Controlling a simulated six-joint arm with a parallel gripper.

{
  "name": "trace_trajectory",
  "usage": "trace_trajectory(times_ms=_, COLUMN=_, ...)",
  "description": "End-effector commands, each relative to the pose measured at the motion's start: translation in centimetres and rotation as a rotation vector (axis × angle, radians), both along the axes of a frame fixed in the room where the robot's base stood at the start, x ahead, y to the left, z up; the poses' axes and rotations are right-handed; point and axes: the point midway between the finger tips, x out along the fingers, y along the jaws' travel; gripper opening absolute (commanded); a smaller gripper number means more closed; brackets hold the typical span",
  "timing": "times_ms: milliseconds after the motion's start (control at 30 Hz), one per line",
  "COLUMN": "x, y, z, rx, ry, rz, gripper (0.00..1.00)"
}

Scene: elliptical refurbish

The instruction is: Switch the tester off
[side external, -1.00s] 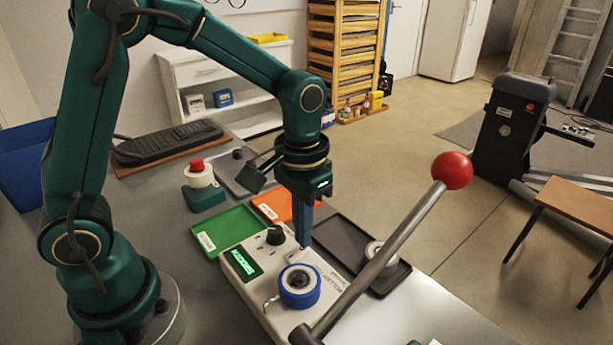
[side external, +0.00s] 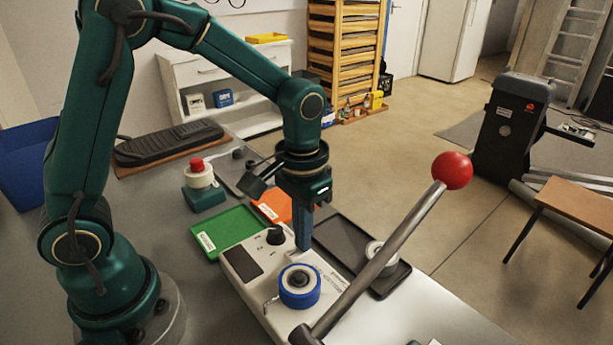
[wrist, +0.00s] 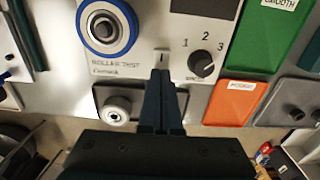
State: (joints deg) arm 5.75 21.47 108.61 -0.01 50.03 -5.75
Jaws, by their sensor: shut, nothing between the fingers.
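The tester (side external: 258,293) is a pale box on the table, with a dark, unlit display (side external: 242,261), a black speed knob (side external: 275,236) and a blue-ringed roller (side external: 300,286) on top. In the wrist view its small switch (wrist: 161,56) sits between the blue ring and the knob marked 1, 2, 3. My gripper (side external: 304,247) points down at the tester's far edge, shut and empty. In the wrist view the shut fingertips (wrist: 162,73) are right beside the switch; I cannot tell if they touch it. The fingers hide the switch in the side view.
A long lever (side external: 385,255) with a red ball rises in front. A dark tray (side external: 338,235) with a roller (side external: 378,254) lies beyond the tester. A green tray (side external: 228,230) and an orange tray (side external: 270,203) lie behind it. A red-topped button (side external: 197,165) stands back left.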

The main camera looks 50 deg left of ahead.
Motion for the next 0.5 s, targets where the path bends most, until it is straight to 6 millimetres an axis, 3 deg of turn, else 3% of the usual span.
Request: trace_trajectory(times_ms=500, x=0.1, y=0.0, z=4.1, rx=-0.001, ry=-0.005, rz=0.0, gripper=0.0)
